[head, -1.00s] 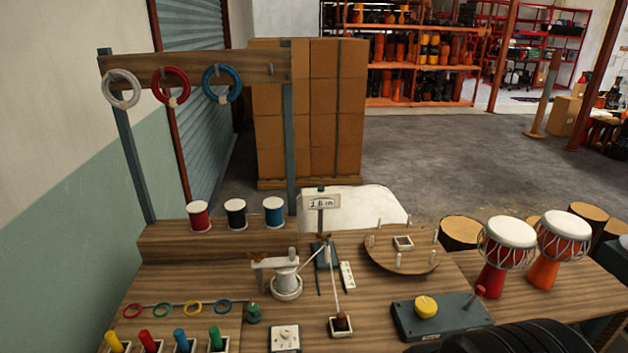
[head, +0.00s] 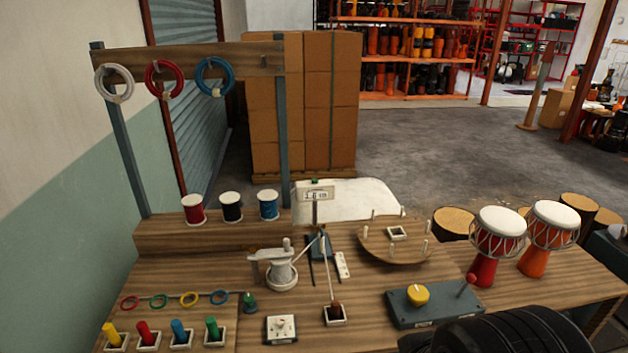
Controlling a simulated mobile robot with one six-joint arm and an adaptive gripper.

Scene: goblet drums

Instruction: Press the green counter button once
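A small white counter display (head: 315,195) stands on a thin post at the middle of the bench, with a number on it too small to read surely. A small green button (head: 315,181) sits on its top edge, and nothing touches it. A dark ribbed part of my arm fills the lower right corner, well to the right of and nearer than the counter. My gripper's fingers do not show, so their state is hidden.
A winding device (head: 280,270) with a white crank stands just left of the post. Spools (head: 231,206) stand behind left.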

